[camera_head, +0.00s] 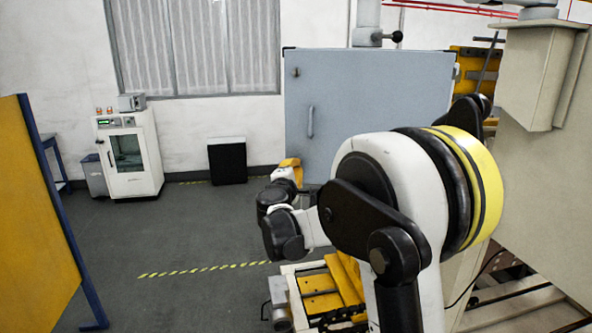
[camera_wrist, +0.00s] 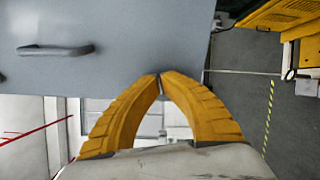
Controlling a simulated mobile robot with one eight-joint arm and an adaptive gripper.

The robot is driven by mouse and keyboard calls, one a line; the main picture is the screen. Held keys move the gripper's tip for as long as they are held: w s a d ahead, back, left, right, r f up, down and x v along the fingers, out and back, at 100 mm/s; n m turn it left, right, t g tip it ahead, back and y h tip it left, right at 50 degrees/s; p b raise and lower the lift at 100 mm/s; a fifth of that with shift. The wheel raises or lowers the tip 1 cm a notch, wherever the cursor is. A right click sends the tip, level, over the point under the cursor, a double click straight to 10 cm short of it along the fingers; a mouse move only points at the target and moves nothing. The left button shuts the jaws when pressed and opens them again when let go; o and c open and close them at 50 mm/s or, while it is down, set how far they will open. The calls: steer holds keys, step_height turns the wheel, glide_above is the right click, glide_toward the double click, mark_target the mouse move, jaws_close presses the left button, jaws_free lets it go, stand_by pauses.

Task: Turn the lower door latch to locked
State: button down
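The grey-blue door (camera_head: 375,95) stands upright in the head view, with a bar handle and a small upper latch (camera_head: 295,72) near its left edge. In the head view my gripper (camera_head: 290,166) is at the door's lower left and covers the lower latch.
The door handle (camera_head: 310,121) lies above my gripper and shows in the wrist view (camera_wrist: 55,50). A beige machine housing (camera_head: 545,180) stands to the right. A yellow panel (camera_head: 35,210) stands at the left. The floor (camera_head: 190,235) between is clear.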

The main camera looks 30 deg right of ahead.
steer(key=shift+m, duration=1.3)
steer(key=c, duration=1.6)
jaws_free()
steer(key=v, duration=1.2)
